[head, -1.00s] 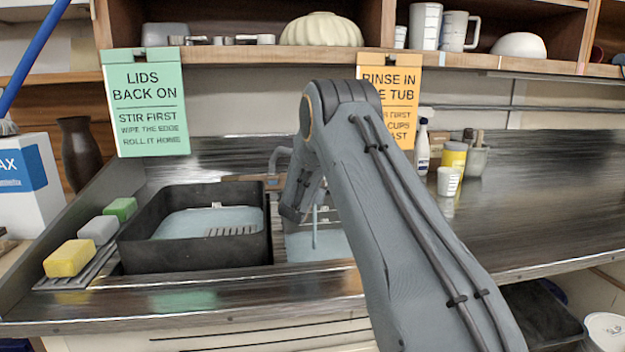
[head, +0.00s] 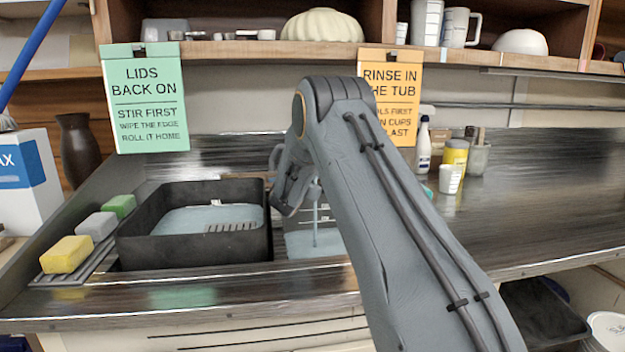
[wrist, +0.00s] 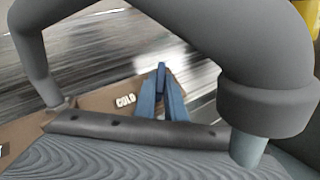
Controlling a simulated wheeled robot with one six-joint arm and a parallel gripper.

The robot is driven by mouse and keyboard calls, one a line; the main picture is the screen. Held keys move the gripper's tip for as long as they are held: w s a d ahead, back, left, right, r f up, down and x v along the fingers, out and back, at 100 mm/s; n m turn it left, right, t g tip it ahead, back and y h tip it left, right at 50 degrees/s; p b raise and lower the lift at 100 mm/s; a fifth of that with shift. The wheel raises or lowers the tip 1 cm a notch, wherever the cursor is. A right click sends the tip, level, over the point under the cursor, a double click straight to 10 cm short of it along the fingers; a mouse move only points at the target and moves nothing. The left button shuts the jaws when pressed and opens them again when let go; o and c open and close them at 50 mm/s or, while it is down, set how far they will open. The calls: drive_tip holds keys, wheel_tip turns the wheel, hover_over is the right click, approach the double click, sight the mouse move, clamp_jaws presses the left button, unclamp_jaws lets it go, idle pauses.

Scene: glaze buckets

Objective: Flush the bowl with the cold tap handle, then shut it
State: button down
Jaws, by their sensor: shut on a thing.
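The tap spout (wrist: 190,25) arches across the wrist view, and a brown strip marked COLD (wrist: 125,100) lies below it. My gripper (wrist: 161,92) is shut on the blue cold tap handle (wrist: 161,70) beside that label. In the head view my gripper end (head: 290,190) is behind my arm's bend, and its fingers and the handle are hidden there. A thin bluish stream of water (head: 315,222) falls into the sink bowl (head: 312,243). The bowl is partly covered by my arm, and pale blue liquid shows in it.
A black tub (head: 140,243) with pale blue liquid stands left of the bowl. Sponges (head: 66,254) lie on a rack at far left. A spray bottle (head: 423,145), a yellow jar (head: 455,152) and a white cup (head: 449,180) stand at right. The right-hand counter (head: 560,180) is clear.

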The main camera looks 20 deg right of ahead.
drive_tip(key=c, duration=1.8)
unclamp_jaws()
drive_tip(key=shift+d+n+t+p, duration=0.1)
drive_tip(key=shift+n+t+p, duration=0.2)
drive_tip(key=shift+n+p, duration=0.1)
